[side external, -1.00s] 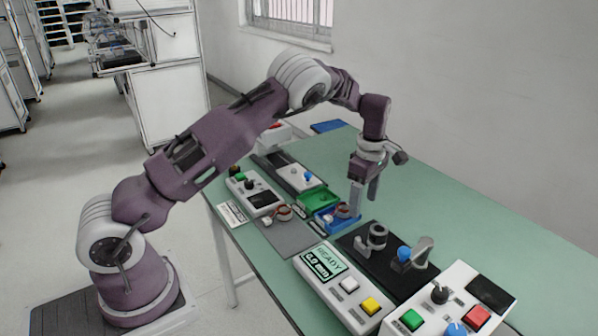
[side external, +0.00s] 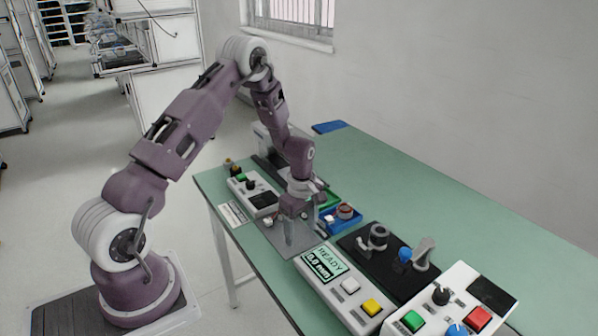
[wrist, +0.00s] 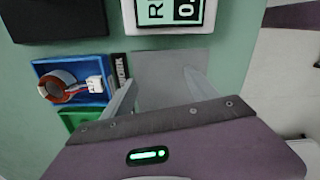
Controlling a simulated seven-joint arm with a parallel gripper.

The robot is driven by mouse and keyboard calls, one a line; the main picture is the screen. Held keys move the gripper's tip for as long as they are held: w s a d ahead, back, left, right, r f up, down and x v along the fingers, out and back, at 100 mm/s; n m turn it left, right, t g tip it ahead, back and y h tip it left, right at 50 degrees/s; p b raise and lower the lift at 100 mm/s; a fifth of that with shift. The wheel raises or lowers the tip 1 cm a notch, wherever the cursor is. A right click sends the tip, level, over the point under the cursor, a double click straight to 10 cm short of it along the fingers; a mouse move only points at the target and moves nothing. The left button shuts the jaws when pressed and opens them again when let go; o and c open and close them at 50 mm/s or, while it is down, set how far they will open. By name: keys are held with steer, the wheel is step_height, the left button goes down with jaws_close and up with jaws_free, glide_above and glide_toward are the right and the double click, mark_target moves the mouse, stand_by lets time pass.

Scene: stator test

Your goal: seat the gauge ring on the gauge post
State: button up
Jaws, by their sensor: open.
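My gripper (side external: 303,237) is open and empty, pointing down over the grey mat (side external: 276,239). In the wrist view its fingers (wrist: 161,79) are spread, with only bare mat between them. A grey round metal piece (side external: 377,236) stands on the black plate (side external: 358,254), to the right of my gripper. I cannot tell whether this is the gauge post, the gauge ring or both. A copper-red ring with a white connector (wrist: 62,86) lies in the blue tray (wrist: 98,71); the tray also shows in the side view (side external: 334,229).
A blue knob (side external: 405,254) and grey lever (side external: 424,250) share the black plate. The READY display box (side external: 327,276) and a button panel (side external: 455,309) stand in front. A green tray (wrist: 73,121) adjoins the blue one. The table's far right is clear.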

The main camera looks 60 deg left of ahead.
steer(key=s+d+r+m+t, duration=0.1)
steer(key=s+d+r+m, duration=0.1)
steer(key=r, duration=0.6)
steer(key=s+d+r+m, duration=0.2)
steer(key=d+r+m, duration=0.2)
steer(key=r, duration=0.5)
steer(key=s+d+r+m+t, duration=0.1)
steer(key=s+d+r+m, duration=0.2)
steer(key=r, duration=0.5)
steer(key=shift+r+t, duration=0.15)
steer(key=shift+t, duration=0.15)
steer(key=s+d+r+m+t, duration=0.1)
steer(key=s+d+r+m, duration=0.2)
steer(key=s+m, duration=0.2)
steer(key=s+d+r+m+t, duration=0.2)
steer(key=s+m, duration=0.4)
steer(key=s, duration=0.6)
steer(key=shift+s+d+r, duration=0.2)
steer(key=shift+d+r, duration=0.5)
